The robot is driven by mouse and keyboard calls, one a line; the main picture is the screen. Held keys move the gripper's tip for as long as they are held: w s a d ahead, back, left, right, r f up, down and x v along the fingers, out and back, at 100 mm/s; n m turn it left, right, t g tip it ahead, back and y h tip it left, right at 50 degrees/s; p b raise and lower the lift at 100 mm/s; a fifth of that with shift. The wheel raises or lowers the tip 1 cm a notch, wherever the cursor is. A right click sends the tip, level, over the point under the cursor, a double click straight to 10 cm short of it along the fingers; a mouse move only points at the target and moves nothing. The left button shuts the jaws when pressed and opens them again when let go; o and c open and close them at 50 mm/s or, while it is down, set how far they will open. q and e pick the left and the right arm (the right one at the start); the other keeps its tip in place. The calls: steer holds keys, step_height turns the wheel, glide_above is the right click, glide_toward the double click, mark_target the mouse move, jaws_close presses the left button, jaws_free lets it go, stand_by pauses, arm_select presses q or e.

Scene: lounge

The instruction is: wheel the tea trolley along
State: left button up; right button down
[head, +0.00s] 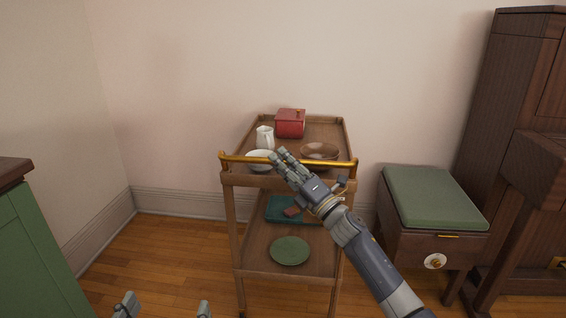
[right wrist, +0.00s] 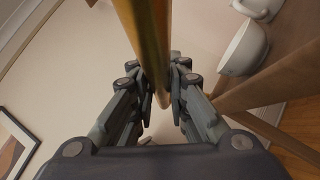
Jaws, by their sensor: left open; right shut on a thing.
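The wooden tea trolley (head: 236,225) stands in front of me near the back wall, with a brass handle bar (head: 235,159) along its near top edge. My right gripper (head: 283,160) reaches in from the lower right and is shut on the handle bar. In the right wrist view the brass bar (right wrist: 148,40) runs between the fingers (right wrist: 155,90). My left gripper (head: 163,308) is open and empty at the bottom edge of the head view, apart from the trolley; only its fingertips show.
The trolley top carries a red box (head: 290,123), white jug (head: 265,138), white bowl (head: 258,161) and brown bowl (head: 320,151). A green plate (head: 290,251) lies on the lower shelf. A green-cushioned stool (head: 433,197) stands right; a green cabinet (head: 35,250) stands left. Floor shows between cabinet and trolley.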

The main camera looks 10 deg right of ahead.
steer(key=shift+w+d+r, duration=0.15)
steer(key=shift+d, duration=0.1)
steer(key=c, duration=1.6)
jaws_free()
steer(key=shift+o, duration=0.3)
steer(key=shift+w+a+f, duration=0.1)
steer(key=shift+f, duration=0.1)
steer(key=v, duration=1.2)
